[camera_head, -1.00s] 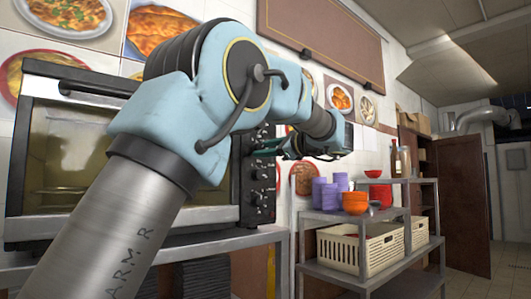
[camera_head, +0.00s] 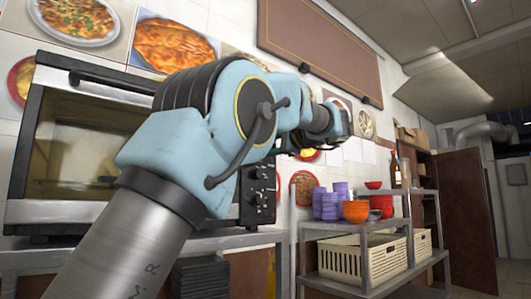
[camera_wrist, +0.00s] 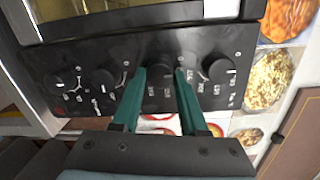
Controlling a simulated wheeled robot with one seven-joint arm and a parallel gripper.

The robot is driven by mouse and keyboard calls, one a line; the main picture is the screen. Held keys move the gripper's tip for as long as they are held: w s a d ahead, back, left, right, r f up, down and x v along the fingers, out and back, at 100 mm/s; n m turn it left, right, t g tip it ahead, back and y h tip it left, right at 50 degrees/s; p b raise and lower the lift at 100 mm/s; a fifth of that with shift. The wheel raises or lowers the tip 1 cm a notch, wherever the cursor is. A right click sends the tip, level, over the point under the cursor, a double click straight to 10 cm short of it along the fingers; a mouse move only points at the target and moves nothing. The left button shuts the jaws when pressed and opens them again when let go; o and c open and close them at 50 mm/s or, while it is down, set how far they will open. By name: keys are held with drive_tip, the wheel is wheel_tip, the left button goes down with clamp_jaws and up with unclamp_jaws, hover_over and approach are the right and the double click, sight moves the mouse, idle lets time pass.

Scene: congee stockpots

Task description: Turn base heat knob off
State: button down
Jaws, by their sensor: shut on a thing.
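The oven's black control panel (camera_wrist: 120,48) fills the middle of the wrist view, with several round knobs in a row. My gripper (camera_wrist: 160,72) has its two green fingers on either side of the second knob from the right (camera_wrist: 160,66), closed on it. The small labels are too blurred to confirm which knob is the base heat knob. In the head view the oven (camera_head: 90,110) stands at the left, and my arm hides part of its panel (camera_head: 262,190) and most of the gripper.
Neighbouring knobs sit close on both sides, one at the right (camera_wrist: 217,68) and one at the left (camera_wrist: 103,79). A metal shelf (camera_head: 375,227) with purple cups (camera_head: 328,204), orange bowls (camera_head: 356,210) and cream baskets (camera_head: 340,262) stands right of the oven.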

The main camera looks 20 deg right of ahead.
idle(0.4)
drive_tip(key=shift+c, duration=2.2)
unclamp_jaws()
drive_tip(key=b+v, duration=0.1)
drive_tip(key=v, duration=0.9)
drive_tip(key=shift+s+d, duration=0.2)
drive_tip(key=shift+s, duration=0.2)
drive_tip(key=shift+f, duration=0.1)
